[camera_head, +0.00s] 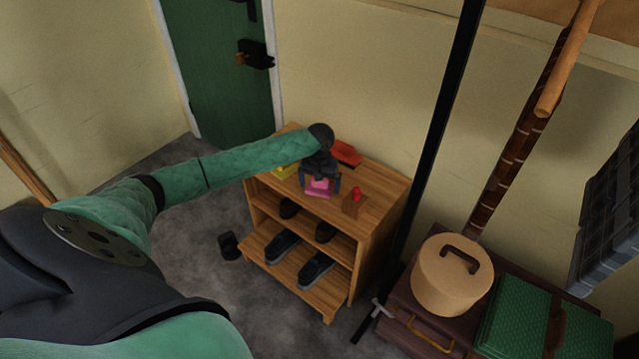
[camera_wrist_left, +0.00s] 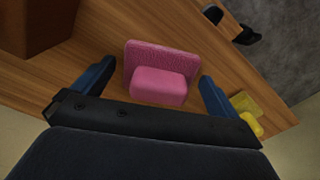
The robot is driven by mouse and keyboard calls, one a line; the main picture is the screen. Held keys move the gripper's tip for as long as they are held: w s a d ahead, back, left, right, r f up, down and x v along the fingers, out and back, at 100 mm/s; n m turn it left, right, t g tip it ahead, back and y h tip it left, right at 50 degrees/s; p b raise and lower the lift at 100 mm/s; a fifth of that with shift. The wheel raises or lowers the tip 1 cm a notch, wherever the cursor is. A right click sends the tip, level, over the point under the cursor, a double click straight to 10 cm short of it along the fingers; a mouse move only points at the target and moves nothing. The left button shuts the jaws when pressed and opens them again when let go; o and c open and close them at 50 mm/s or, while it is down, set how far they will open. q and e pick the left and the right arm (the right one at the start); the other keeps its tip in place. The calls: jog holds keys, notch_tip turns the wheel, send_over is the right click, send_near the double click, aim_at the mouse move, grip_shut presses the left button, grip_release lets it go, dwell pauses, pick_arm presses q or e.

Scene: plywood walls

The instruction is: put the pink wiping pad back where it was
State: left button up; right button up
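The pink wiping pad (camera_head: 318,187) is on the top of the wooden shoe rack (camera_head: 383,192), near its front edge. It also shows in the left wrist view (camera_wrist_left: 160,80) as a flat pink pad with a block-like grip on it. My left gripper (camera_head: 320,184) is over the pad from above. In the left wrist view its two blue fingers (camera_wrist_left: 155,88) stand apart on either side of the pad, with a gap to it on both sides. My right gripper is not in view.
On the rack top are a yellow item (camera_head: 284,171), a red item (camera_head: 347,153) and a brown block with a red top (camera_head: 355,202). Shoes (camera_head: 283,246) sit on the lower shelves. A round tan box (camera_head: 452,275) stands right, and a black pole (camera_head: 437,130) rises beside the rack.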

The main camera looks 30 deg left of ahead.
pick_arm(q)
notch_tip(320, 180, up, 11)
jog(key=shift+r, duration=0.55)
dwell(0.6)
